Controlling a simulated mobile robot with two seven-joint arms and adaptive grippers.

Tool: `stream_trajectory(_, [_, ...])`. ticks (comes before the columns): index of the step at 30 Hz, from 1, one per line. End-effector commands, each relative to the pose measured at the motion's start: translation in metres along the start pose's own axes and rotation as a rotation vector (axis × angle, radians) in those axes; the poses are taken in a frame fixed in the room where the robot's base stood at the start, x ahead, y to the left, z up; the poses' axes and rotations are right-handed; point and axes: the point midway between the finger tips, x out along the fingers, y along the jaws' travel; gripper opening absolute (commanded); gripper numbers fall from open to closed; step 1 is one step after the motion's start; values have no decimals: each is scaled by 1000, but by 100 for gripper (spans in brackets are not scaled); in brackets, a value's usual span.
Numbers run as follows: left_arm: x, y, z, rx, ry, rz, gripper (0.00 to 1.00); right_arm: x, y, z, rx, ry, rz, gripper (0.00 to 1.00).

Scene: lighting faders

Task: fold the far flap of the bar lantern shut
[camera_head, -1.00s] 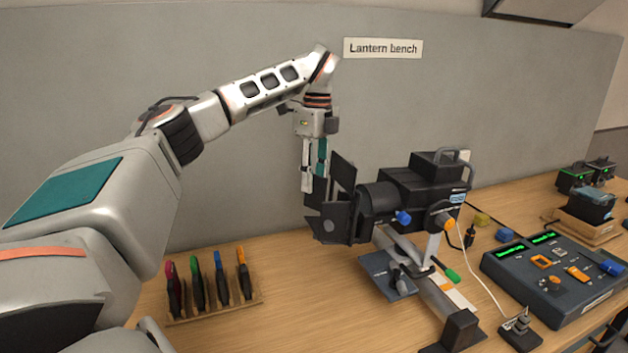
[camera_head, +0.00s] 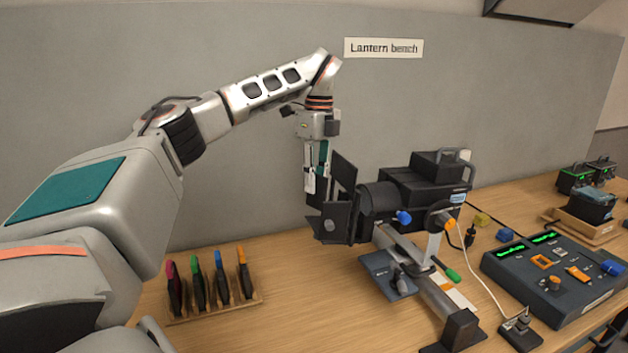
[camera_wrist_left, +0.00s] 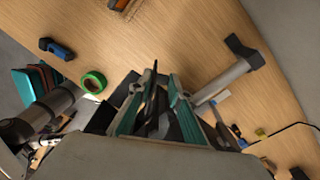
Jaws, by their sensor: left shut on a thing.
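The bar lantern (camera_head: 425,187) is black and stands on a grey rail, its front facing left. Dark flaps spread around its front: one upright (camera_head: 343,172), one at the near side (camera_head: 335,222). The far flap (camera_head: 314,192) is partly hidden behind the gripper fingers and the other flaps. My left gripper (camera_head: 310,190) points down at the lantern's front and is shut on the far flap. In the left wrist view its teal-sided fingers (camera_wrist_left: 158,108) have dark flap plates between and beside them. Their exact contact is hard to make out. My right gripper is not in view.
A wooden rack (camera_head: 215,306) with several coloured-handled tools stands at front left. A fader console (camera_head: 555,280) sits at right. A dark plate (camera_head: 385,275) lies under the lantern. A green tape roll (camera_wrist_left: 93,82) shows in the wrist view. A grey wall panel stands behind.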

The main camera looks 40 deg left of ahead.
Motion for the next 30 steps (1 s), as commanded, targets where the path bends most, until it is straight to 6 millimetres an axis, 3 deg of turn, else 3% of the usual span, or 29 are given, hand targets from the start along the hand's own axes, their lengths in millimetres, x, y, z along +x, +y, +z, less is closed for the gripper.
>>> stream_trajectory(18, [-1,-17,-9,430,-5,18,0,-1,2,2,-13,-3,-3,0])
stream_trajectory(30, [-1,-20,-13,542,-3,24,0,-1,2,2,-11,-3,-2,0])
